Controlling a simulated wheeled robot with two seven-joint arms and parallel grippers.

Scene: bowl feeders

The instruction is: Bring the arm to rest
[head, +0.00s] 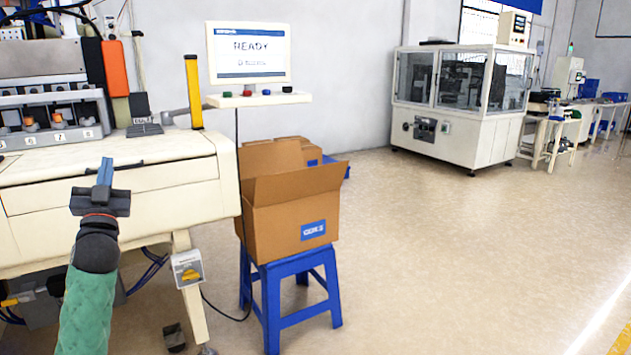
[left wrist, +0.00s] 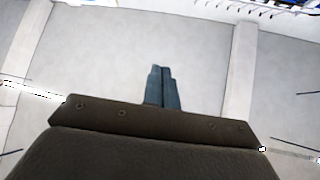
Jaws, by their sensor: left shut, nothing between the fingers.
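My left gripper (head: 105,170) is shut and empty, in front of the cream machine table at the left of the head view. My left arm, in a green sleeve, comes up to it from the bottom left. In the left wrist view its two blue-grey fingers (left wrist: 161,88) lie side by side, pointing at a pale grey surface with nothing between them. My right gripper is in neither view.
The cream feeder machine (head: 110,175) fills the left side. A cardboard box (head: 285,225) sits open on a blue stool (head: 290,290) to its right. A glass-sided machine (head: 455,100) stands at the back; the floor (head: 460,260) at right is clear.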

